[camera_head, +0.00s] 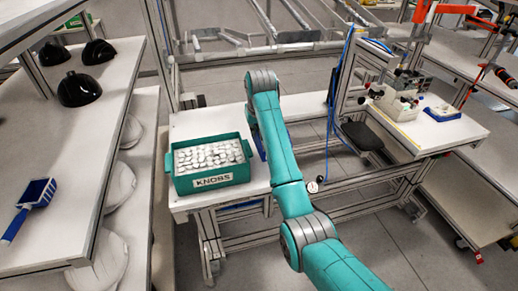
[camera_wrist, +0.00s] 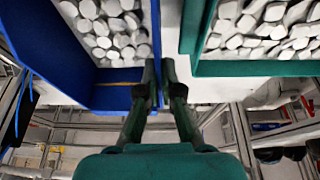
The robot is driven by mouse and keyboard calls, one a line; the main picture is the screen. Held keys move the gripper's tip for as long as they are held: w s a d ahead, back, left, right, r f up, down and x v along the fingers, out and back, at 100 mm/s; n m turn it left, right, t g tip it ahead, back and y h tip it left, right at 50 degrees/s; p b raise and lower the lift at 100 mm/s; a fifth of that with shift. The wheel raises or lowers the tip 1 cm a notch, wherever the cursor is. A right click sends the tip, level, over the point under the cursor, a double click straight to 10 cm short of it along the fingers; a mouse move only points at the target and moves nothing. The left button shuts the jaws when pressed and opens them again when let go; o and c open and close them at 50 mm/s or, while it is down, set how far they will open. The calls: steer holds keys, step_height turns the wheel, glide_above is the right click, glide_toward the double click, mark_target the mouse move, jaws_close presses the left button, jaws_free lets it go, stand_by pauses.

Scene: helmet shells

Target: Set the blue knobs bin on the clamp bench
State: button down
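The blue knobs bin, filled with pale knobs, shows in the wrist view (camera_wrist: 115,96) at the upper left. In the head view only a sliver of it (camera_head: 259,146) shows beside my arm. My gripper (camera_wrist: 160,68) is at the bin's right side, its two fingers close together, seemingly shut on that side wall. In the head view my gripper is hidden behind my arm. A bench with orange clamps (camera_head: 456,61) stands at the back right.
A green bin labelled KNOBS (camera_head: 212,178) stands close right of the blue one in the wrist view (camera_wrist: 255,68), on the white table (camera_head: 196,122). A bench at right holds a white box (camera_head: 398,104) and a blue tray (camera_head: 441,113). A shelf with black shells (camera_head: 78,89) stands left.

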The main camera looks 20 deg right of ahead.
step_height(320, 180, down, 7)
steer(key=shift+f, duration=0.2)
stand_by(0.4)
steer(key=c, duration=1.6)
jaws_free()
steer(key=shift+f, duration=0.15)
steer(key=v, duration=1.2)
steer(key=shift+s, duration=0.1)
